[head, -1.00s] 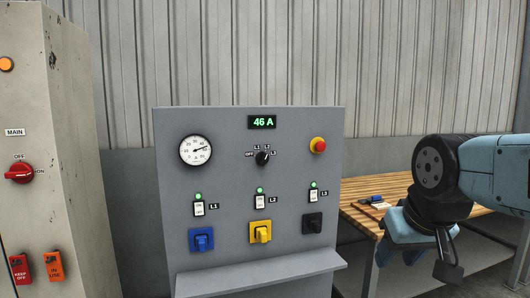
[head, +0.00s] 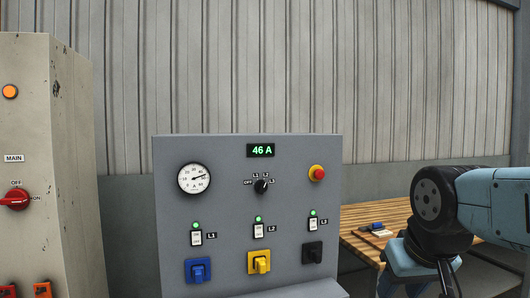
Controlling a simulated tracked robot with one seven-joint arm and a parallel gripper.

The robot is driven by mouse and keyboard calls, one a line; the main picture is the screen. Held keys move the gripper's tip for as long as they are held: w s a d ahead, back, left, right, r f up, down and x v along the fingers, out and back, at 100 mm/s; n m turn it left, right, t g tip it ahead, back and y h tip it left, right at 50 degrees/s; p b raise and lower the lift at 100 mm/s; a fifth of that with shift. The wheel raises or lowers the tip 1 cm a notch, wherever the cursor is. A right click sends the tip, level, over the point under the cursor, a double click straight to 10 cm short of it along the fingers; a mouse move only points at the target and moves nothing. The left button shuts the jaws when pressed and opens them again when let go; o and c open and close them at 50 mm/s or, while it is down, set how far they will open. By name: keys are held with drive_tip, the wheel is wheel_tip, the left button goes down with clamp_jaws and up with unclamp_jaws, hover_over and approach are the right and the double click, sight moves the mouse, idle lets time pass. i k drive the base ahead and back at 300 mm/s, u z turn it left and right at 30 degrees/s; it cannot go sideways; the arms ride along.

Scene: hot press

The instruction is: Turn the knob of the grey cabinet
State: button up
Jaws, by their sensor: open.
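The grey cabinet (head: 225,235) stands in the middle of the head view. Its small black knob (head: 261,186) sits near the upper middle of the panel, with OFF, L1, L2 and L3 marks around it. The knob seems to point up and a little right; its exact mark is too small to tell. A green display (head: 260,150) above it reads 46 A, and a round gauge (head: 194,178) is to its left. My gripper (head: 420,291) is open at the lower right, well apart from the cabinet and pointing down, its fingertips cut off by the frame.
A red mushroom button (head: 317,173) is right of the knob. Lit switches and blue, yellow and black handles sit below. A beige cabinet (head: 70,170) with a red MAIN knob (head: 15,198) stands left. A wooden table (head: 360,244) is behind my arm. Space before the knob is clear.

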sight(261, 187)
drive_tip(key=u, duration=1.15)
drive_tip(key=i, duration=0.1)
drive_tip(key=z, duration=2.95)
drive_tip(key=k, duration=1.3)
drive_tip(key=u, duration=1.3)
drive_tip(key=i, duration=1)
drive_tip(key=z, duration=0.1)
